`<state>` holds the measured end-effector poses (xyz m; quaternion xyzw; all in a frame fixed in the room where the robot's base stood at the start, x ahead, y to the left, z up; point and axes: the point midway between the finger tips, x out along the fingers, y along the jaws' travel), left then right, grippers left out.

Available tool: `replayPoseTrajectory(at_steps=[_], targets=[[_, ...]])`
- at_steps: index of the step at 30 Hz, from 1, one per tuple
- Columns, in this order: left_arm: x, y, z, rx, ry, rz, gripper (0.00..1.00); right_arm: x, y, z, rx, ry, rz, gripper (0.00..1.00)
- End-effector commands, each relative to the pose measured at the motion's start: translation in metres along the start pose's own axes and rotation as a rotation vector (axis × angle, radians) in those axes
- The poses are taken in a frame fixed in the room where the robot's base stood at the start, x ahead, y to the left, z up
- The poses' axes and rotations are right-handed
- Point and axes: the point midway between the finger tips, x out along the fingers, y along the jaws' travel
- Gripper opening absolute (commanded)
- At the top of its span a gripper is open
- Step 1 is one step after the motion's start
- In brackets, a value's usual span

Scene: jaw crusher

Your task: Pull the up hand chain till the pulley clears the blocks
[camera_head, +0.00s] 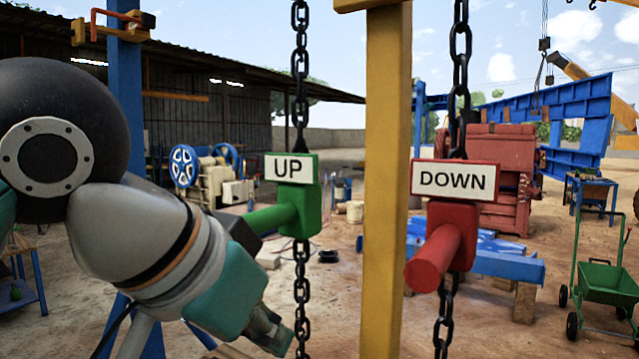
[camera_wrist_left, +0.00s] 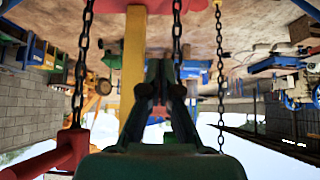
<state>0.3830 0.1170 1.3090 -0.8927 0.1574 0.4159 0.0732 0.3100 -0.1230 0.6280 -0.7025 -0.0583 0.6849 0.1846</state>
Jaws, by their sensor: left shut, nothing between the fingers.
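The up hand chain (camera_head: 302,90) hangs through a green block with an UP sign (camera_head: 290,168) and a green handle, in the head view. My left gripper (camera_head: 277,338) is shut and empty, below the green block and close to the chain's left side; I cannot tell whether it touches. In the left wrist view, which is upside down, its shut fingers (camera_wrist_left: 166,95) lie near a dark chain (camera_wrist_left: 177,35). The down hand chain (camera_head: 459,60) hangs through a red block with a DOWN sign (camera_head: 455,180). I cannot make out which pulley or blocks are meant. My right gripper is out of view.
A yellow post (camera_head: 386,180) stands between the two chains. A machine with blue spoked wheels (camera_head: 184,166) stands behind at the left. A red machine body (camera_head: 500,160), a blue beam (camera_head: 560,112) and a green cart (camera_head: 607,284) are at the right.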

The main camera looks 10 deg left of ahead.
Motion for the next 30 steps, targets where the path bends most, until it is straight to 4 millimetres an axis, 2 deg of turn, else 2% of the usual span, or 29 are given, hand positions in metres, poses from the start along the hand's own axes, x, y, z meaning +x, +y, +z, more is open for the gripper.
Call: replayPoseTrajectory(at_steps=[1, 30], targets=[[0.005, 0.000, 0.004, 0.000, 0.000, 0.000, 0.00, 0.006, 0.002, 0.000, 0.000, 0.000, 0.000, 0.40], [0.056, -0.001, 0.048, -0.002, 0.001, 0.000, 0.00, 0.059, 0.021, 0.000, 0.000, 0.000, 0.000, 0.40]])
